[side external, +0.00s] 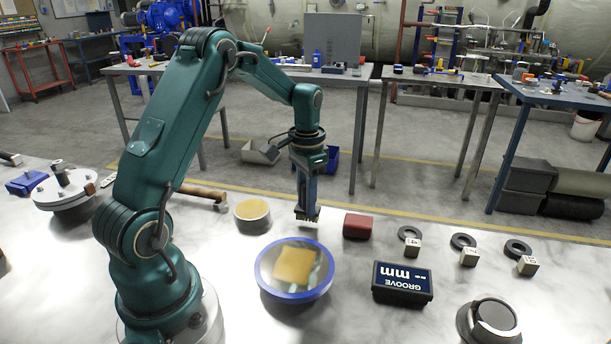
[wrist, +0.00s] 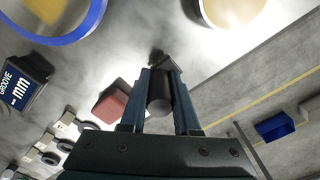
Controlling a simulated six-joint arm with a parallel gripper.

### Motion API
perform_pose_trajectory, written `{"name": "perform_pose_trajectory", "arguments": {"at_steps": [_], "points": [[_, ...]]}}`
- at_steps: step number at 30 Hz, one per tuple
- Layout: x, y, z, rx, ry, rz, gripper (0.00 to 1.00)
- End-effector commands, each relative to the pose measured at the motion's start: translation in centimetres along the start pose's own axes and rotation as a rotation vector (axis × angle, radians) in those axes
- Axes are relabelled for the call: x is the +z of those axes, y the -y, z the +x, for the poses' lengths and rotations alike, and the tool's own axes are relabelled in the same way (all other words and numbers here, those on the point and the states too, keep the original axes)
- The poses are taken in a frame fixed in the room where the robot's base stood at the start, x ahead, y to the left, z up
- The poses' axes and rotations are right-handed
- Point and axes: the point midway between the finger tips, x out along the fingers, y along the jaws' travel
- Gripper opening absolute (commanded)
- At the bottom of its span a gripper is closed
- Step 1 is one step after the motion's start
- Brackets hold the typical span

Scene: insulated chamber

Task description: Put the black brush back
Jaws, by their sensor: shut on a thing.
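My gripper (side external: 308,208) points down above the pale table, left of the red block. In the wrist view my gripper (wrist: 163,76) has its two blue fingers closed around a dark, rounded thing (wrist: 159,106), which I take to be the black brush. Its dark lower end (side external: 306,215) shows at the fingertips in the side view. Most of the brush is hidden by the fingers. I cannot tell whether its tip touches the table.
A blue-rimmed dish (side external: 264,284) with a yellowish square stands in front. A round tan-topped tin (side external: 252,222) is left, a red block (side external: 357,227) right. A black "GROOVE mm" box (side external: 402,286), several black rings with tags and a dark round fixture (side external: 490,322) are farther right.

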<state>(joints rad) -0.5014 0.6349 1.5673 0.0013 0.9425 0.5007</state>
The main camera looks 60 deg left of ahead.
Motion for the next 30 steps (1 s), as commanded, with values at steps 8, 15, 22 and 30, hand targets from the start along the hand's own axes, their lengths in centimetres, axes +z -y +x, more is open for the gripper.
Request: {"name": "perform_pose_trajectory", "arguments": {"at_steps": [8, 15, 22, 30], "points": [[0.01, 0.04, 1.11, -0.001, -0.001, 0.0, 0.0], [0.03, 0.04, 1.42, 0.0, 0.0, 0.0, 0.34], [0.01, 0.05, 1.36, -0.001, -0.001, 0.0, 0.6], [-0.08, 0.1, 0.6, -0.003, -0.005, 0.0, 0.6]]}}
